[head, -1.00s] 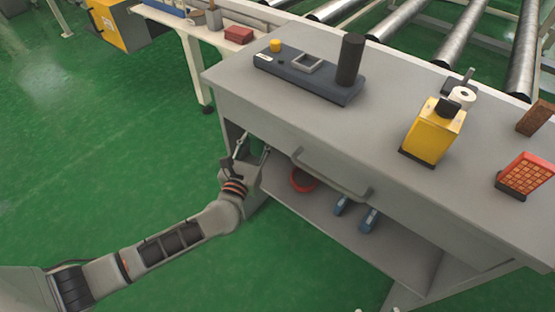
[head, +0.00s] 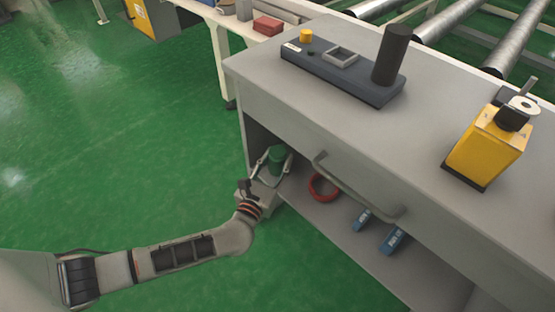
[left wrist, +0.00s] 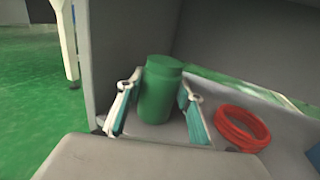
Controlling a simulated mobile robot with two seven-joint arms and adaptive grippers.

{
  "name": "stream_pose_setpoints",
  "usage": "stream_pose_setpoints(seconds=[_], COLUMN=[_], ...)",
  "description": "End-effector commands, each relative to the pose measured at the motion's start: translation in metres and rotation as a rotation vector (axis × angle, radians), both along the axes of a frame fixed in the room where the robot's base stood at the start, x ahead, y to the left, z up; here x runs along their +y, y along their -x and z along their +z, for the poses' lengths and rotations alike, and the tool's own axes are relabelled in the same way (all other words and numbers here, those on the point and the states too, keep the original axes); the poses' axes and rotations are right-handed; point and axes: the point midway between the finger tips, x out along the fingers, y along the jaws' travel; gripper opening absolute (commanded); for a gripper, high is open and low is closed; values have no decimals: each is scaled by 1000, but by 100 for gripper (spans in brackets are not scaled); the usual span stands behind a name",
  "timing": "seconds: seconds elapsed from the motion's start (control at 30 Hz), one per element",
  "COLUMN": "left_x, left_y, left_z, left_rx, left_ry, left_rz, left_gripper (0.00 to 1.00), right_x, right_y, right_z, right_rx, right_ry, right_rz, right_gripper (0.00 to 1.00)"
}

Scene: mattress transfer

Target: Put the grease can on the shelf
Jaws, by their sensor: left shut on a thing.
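The green grease can (head: 277,156) stands upright inside the left end of the grey workbench, at the lower shelf (head: 322,222). My left gripper (head: 270,165) is shut on it, one finger on each side. The left wrist view also shows the can (left wrist: 160,92) between the fingers, with the shelf surface below and behind it. The can's bottom edge is hard to make out, so I cannot tell whether it rests on the shelf or hangs just above. My right gripper is not in view.
A red ring (head: 323,186) lies on the shelf right of the can, with two blue items (head: 394,239) further right. The bench's side panel (left wrist: 108,60) is close on the left. A drawer handle (head: 358,190) juts out above the shelf.

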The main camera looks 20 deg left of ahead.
Motion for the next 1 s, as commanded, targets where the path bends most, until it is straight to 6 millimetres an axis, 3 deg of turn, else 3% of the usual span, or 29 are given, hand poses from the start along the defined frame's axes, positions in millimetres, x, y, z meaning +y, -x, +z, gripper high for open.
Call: stream_pose_setpoints(seconds=[0.1, 0.13, 0.2, 0.53, 0.67, 1.0], left_x=[0, 0, 0, 0, 0, -3], left_y=[1, 1, 1, 0, -1, 64], left_z=[-7, -7, -5, -3, 7, 2], left_rx=[4, 4, 2, 1, -5, 1], left_ry=[0, 0, 0, 0, -1, 1], left_rz=[0, 0, 0, 0, 0, 0], left_gripper=[3, 41, 52, 52, 52, 52], right_x=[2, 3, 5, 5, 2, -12], right_y=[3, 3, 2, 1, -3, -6], right_z=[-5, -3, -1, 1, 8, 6], right_rx=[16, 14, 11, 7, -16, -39], right_ry=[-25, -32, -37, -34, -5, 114], right_rz=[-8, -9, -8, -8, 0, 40], right_gripper=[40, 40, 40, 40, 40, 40])
